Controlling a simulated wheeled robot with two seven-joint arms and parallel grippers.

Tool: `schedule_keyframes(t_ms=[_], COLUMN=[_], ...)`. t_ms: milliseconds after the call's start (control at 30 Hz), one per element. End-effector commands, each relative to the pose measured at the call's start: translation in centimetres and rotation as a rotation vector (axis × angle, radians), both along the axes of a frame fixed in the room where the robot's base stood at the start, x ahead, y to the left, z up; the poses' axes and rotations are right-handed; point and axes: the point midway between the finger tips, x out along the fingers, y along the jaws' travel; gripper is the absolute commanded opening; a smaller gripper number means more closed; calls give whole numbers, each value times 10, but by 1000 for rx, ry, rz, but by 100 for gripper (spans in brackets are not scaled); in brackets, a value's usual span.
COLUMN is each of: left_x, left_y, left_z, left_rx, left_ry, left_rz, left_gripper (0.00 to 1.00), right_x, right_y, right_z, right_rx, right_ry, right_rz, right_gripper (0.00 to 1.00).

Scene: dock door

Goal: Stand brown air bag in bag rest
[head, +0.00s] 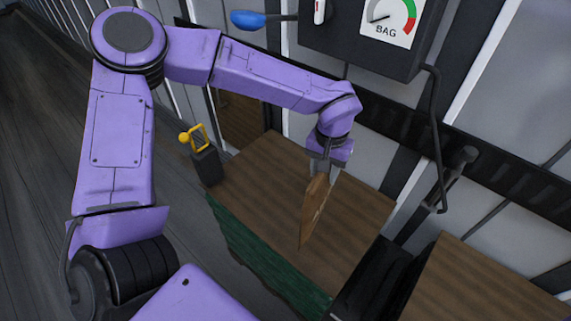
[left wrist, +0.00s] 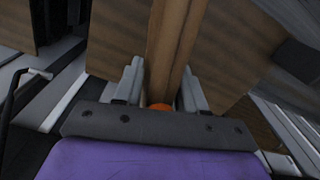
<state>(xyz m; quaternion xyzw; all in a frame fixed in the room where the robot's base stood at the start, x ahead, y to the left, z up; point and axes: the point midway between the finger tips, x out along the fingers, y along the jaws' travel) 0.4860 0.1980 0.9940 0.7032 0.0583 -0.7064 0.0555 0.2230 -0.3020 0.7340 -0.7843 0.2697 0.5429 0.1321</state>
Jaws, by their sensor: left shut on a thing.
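The brown air bag (head: 314,209) is a flat brown bag hanging upright and slightly tilted from my left gripper (head: 324,168), over the wooden surface (head: 262,178). The gripper is shut on its upper end. In the left wrist view the bag (left wrist: 168,45) runs between the two grey fingers (left wrist: 160,90), with an orange spot at its near end. I cannot tell whether the bag's lower end touches the wood. A black holder (head: 374,285) stands at the right end of the wooden surface; I cannot tell whether it is the bag rest. My right gripper is not in view.
A control box with a BAG gauge (head: 388,22) hangs on the wall above, with a blue-ended lever (head: 249,20) at its left. A black hose (head: 436,130) hangs at right. A dark post with a yellow latch (head: 205,162) stands at left. A second wooden surface (head: 480,285) lies at right.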

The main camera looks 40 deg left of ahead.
Motion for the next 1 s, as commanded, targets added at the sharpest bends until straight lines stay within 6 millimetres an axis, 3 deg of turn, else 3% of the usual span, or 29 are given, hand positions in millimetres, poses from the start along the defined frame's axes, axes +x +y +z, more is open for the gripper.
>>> schedule_keyframes(t_ms=[167,800,833,1000], left_x=[-11,-71,-74,-94], left_y=[13,45,46,51], left_z=[13,62,64,72], left_rx=[8,15,-13,-10], left_ry=[-7,-23,23,12], left_rz=[561,3027,-3141,-2500], left_gripper=[0,0,0,0], right_x=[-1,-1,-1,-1], right_y=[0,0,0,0], right_z=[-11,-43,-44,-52], right_rx=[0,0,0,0], right_ry=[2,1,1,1], right_rz=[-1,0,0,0], right_gripper=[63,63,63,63])
